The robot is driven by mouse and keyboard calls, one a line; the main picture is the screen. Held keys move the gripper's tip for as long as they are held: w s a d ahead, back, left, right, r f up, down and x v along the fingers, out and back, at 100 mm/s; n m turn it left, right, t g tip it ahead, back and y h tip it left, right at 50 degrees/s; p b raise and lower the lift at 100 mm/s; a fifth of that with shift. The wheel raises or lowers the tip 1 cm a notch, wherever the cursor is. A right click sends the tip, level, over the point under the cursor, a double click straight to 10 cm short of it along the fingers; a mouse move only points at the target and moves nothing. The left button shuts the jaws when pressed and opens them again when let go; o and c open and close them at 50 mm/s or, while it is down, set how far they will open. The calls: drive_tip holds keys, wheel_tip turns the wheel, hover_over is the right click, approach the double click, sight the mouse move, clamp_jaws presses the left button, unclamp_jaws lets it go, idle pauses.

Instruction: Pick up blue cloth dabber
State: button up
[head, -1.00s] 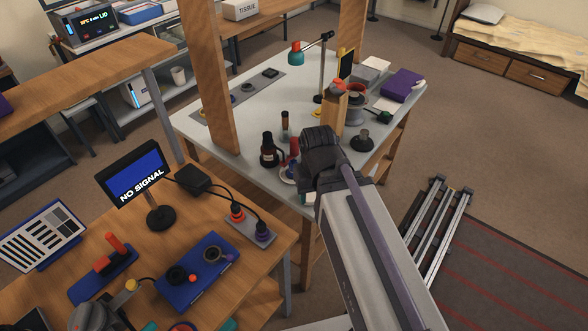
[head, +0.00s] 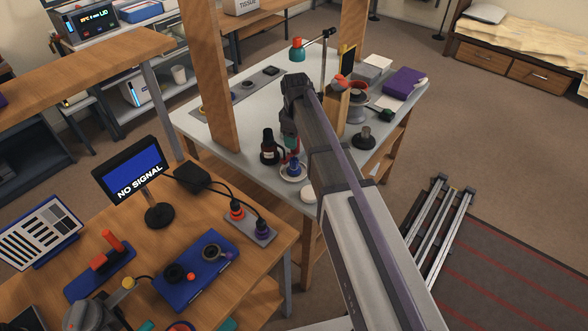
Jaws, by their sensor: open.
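A small blue object (head: 293,165), which looks like the blue cloth dabber, stands on a white saucer (head: 291,177) near the front edge of the pale grey table. My gripper (head: 290,140) points down over the table, just behind and above the saucer. It is open, with nothing seen in it. Its fingers are small and dark here, and the gap to the dabber cannot be judged. A red item shows partly behind the fingers.
A dark brown bottle (head: 269,147) stands close to the left of my gripper. A white round object (head: 308,194) lies at the table's front edge. A wooden post (head: 209,80) rises on the left. A dark-based knob (head: 364,138) stands to the right.

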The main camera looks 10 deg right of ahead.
sight(295, 159)
drive_tip(key=shift+n, duration=0.6)
drive_tip(key=f+b, duration=1.1)
drive_tip(key=shift+s+a, duration=0.2)
drive_tip(key=shift+r, duration=0.2)
drive_tip(key=shift+c, duration=0.2)
drive_tip(key=c, duration=0.9)
drive_tip(key=shift+c, duration=0.2)
